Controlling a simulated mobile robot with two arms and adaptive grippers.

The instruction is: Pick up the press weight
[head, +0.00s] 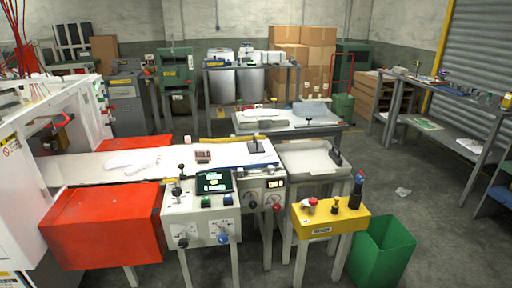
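No object is clearly marked as the press weight. A dark plate with an upright handle (255,147) sits at the right end of the long white work surface (85,170). A second dark piece with a thin upright handle (336,157) is at the right edge of the grey tray table (309,161). A small reddish-brown block (203,157) lies on the white surface, left of the first handled plate. I cannot tell which of these is the weight. Neither of my grippers shows in the head view.
A white control box (202,215) with knobs and a yellow button box (331,220) stand in front. A green bin (382,252) is at the right, a red cover (103,228) at the left. The floor (435,225) right of the bin is mostly clear.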

